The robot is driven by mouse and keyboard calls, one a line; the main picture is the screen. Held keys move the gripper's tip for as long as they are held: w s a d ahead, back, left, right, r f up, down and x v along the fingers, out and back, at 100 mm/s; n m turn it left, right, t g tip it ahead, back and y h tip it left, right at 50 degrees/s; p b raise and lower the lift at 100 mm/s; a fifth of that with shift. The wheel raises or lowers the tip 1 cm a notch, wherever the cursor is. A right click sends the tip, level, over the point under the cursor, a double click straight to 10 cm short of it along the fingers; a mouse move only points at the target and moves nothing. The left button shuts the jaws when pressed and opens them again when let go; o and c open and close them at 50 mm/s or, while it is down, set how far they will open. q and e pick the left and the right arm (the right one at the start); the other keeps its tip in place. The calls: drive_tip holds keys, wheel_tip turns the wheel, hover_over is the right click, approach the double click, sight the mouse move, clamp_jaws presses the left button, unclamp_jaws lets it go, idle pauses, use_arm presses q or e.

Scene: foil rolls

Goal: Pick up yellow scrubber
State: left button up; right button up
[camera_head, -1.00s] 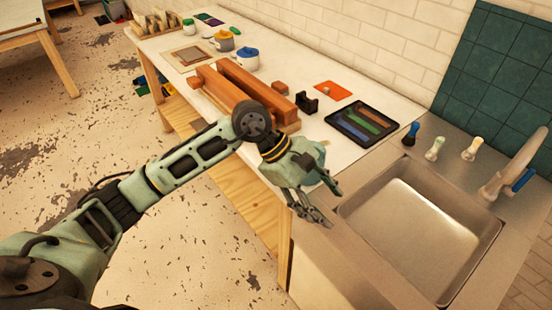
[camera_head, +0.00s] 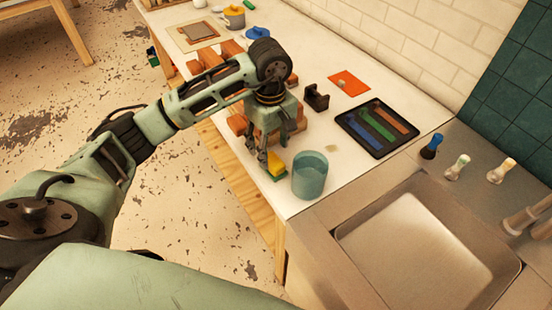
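The yellow scrubber (camera_head: 276,166), a small yellow block with a green underside, lies on the white table near its front edge. My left gripper (camera_head: 270,154) points down just above and beside it. Its fingers look apart, and one hangs at the scrubber's left side. I see no grip on the scrubber, which rests on the table, partly hidden by the fingers. My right gripper is not in view.
A teal glass (camera_head: 309,176) stands close to the right of the scrubber. A dark tray (camera_head: 377,128) with coloured strips, a black holder (camera_head: 316,97) and an orange sheet (camera_head: 349,83) lie behind. Wooden blocks (camera_head: 236,122) are at left, the sink (camera_head: 428,250) at right.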

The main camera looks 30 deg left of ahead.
sight(273, 159)
use_arm(q)
drive_tip(key=f, duration=0.1)
drive_tip(key=f+p, duration=0.2)
drive_tip(key=shift+s+d, duration=0.35)
drive_tip(key=shift+d, duration=0.05)
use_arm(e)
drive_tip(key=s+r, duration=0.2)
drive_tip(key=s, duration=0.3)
use_arm(q)
drive_tip(key=shift+w+f+p, duration=0.15)
drive_tip(key=shift+f, duration=0.4)
drive_tip(key=shift+w+f+p, duration=0.15)
drive_tip(key=shift+f, duration=0.35)
drive_tip(key=shift+s+f, duration=0.1)
drive_tip(key=shift+f, duration=0.05)
drive_tip(key=c, duration=1.2)
drive_tip(key=shift+c, duration=0.2)
drive_tip(key=shift+r, duration=0.45)
wheel_tip(273, 159, up, 8)
drive_tip(key=b, duration=0.3)
drive_tip(key=shift+r, duration=0.1)
wheel_tip(273, 159, up, 9)
drive_tip(key=shift+b, duration=0.35)
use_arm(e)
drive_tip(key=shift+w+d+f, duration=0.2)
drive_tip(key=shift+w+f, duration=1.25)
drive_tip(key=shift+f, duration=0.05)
